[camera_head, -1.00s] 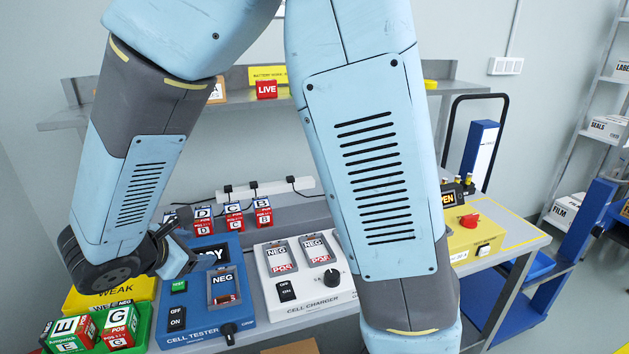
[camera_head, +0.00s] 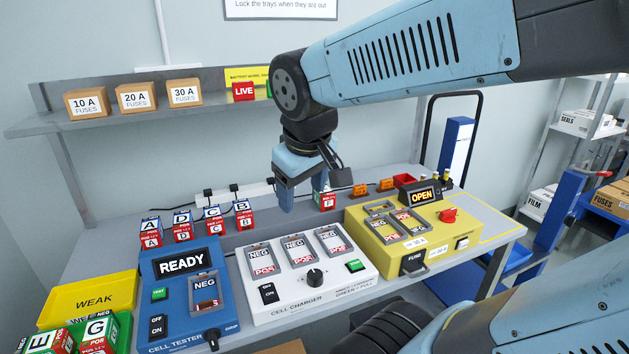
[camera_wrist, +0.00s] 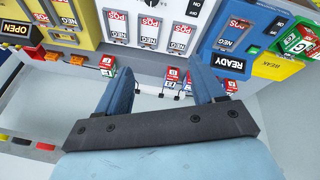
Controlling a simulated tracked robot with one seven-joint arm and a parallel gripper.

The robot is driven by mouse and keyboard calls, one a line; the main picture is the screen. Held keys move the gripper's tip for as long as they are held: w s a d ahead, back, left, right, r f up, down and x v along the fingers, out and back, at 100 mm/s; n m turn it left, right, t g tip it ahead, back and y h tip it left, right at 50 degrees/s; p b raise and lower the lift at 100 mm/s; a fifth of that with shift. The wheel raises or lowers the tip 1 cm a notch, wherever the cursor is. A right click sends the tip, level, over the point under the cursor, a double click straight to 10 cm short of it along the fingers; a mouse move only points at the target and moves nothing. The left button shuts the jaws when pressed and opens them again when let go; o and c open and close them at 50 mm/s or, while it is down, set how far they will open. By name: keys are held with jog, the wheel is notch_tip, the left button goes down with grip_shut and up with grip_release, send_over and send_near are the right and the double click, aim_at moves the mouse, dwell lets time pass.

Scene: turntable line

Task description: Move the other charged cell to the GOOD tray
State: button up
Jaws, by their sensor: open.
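A red, white and green cell marked F (camera_head: 325,201) stands on the bench behind the cell charger (camera_head: 262,312). My gripper (camera_head: 303,198) is open and empty, pointing down just left of cell F; its right finger is close to the cell, and contact cannot be told. In the wrist view cell F (camera_wrist: 106,66) lies outside the fingers, beside the left one. Cells E (camera_head: 42,341) and G (camera_head: 97,330) sit in the green tray (camera_head: 124,330) at the lower left; its label is hidden. The yellow WEAK tray (camera_head: 92,299) is behind it.
Cells A (camera_head: 151,232), D (camera_head: 182,226), C (camera_head: 212,220) and B (camera_head: 243,215) stand in a row at the back. The blue tester (camera_head: 172,325) reads READY. The yellow fuse box (camera_head: 373,254) reads OPEN. A shelf (camera_head: 215,105) runs above the bench.

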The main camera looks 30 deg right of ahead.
jog(key=s+r+m, duration=0.1)
jog(key=s+d+r+m+t+y, duration=0.1)
jog(key=m, duration=0.1)
jog(key=shift+s+r+t, duration=0.15)
jog(key=shift+s+t, duration=0.15)
dwell(2.0)
